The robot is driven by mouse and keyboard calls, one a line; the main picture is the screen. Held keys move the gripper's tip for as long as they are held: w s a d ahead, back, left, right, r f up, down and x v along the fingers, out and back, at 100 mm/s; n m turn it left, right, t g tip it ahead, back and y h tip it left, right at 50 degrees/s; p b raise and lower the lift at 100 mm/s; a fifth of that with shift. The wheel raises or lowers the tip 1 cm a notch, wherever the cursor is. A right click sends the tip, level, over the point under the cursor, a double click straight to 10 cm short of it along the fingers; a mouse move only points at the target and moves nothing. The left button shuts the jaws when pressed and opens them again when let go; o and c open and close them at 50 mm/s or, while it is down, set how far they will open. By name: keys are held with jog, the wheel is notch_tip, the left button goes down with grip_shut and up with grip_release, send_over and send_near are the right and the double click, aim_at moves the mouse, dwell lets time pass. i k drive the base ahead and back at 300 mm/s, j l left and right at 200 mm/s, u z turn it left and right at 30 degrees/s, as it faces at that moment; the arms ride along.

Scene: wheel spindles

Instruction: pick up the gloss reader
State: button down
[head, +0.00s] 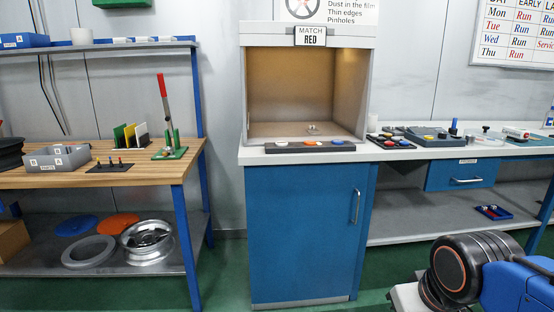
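I cannot clearly make out which thing is the gloss reader. A small white and red device (516,132) lies on the right bench, near the picture's right edge, and may be it, but it is too small to be sure. My gripper is not in view. Only a black and blue part of my own arm shows at the lower right, in front of the right bench and well below its top.
A blue cabinet (305,235) with an open-fronted booth (335,85) stands in the middle. A wooden bench (190,172) is at left, with wheel parts on its lower shelf. The right bench has a blue drawer (440,178); a blue tray (494,212) lies below. Green floor shows between.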

aim_at(517, 134)
jog(key=z, duration=1.45)
